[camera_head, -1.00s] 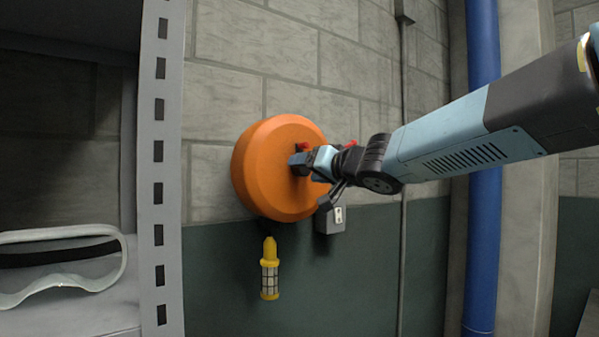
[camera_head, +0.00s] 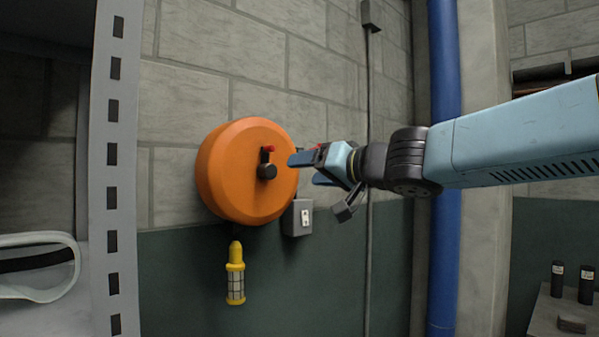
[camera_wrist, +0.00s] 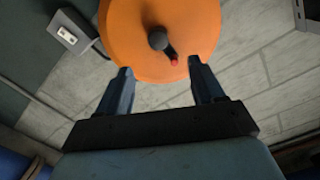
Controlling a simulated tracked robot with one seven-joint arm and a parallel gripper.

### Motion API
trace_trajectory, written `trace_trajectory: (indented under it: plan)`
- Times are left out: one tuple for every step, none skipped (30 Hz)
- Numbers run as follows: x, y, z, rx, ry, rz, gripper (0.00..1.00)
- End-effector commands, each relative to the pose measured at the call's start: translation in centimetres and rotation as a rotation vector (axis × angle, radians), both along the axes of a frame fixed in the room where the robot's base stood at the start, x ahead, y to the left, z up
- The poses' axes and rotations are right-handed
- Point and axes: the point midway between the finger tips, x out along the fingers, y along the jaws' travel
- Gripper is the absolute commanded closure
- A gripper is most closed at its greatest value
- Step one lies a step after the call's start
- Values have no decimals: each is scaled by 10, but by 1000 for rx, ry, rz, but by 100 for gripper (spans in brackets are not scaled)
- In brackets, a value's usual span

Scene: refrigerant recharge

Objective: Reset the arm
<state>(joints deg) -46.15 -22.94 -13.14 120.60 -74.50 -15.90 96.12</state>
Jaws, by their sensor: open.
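My gripper (camera_head: 305,170) is open and empty, in front of the wall and just right of the orange round reel (camera_head: 225,172). In the wrist view its two fingers (camera_wrist: 160,88) are spread apart, with the orange reel (camera_wrist: 125,45) beyond them. A dark knob (camera_head: 267,171) with a red-tipped lever (camera_head: 268,150) stands out from the reel's face. The knob (camera_wrist: 157,38) and red tip (camera_wrist: 174,62) also show between and beyond the fingers in the wrist view. Nothing is between the fingers.
A yellow caged work lamp (camera_head: 235,275) hangs below the reel. A grey outlet box (camera_head: 298,217) sits beside it. A blue pipe (camera_head: 443,250) runs behind my arm. A grey shelf post (camera_head: 112,190) and goggles (camera_head: 40,266) are at left; dark canisters (camera_head: 586,285) stand at lower right.

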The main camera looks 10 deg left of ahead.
Motion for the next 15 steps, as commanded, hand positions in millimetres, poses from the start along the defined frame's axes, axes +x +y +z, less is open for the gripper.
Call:
trace_trajectory:
  plan:
    - [0, 0, 0, 0, 0, 0, 33]
    - [0, 0, 0, 0, 0, 0, 33]
    - [0, 0, 0, 0, 0, 0, 33]
    - [0, 0, 0, 0, 0, 0, 33]
    - [0, 0, 0, 0, 0, 0, 33]
    - [0, 0, 0, 0, 0, 0, 33]
    - [0, 0, 0, 0, 0, 0, 33]
    - [0, 0, 0, 0, 0, 0, 33]
    - [0, 0, 0, 0, 0, 0, 33]
    - [0, 0, 0, 0, 0, 0, 33]
    - [0, 0, 0, 0, 0, 0, 33]
    - [0, 0, 0, 0, 0, -1, 33]
    - [0, -1, 0, -2, 0, -4, 33]
    - [1, -3, -1, -2, -1, -11, 33]
    - [3, -8, -2, -7, -4, -26, 33]
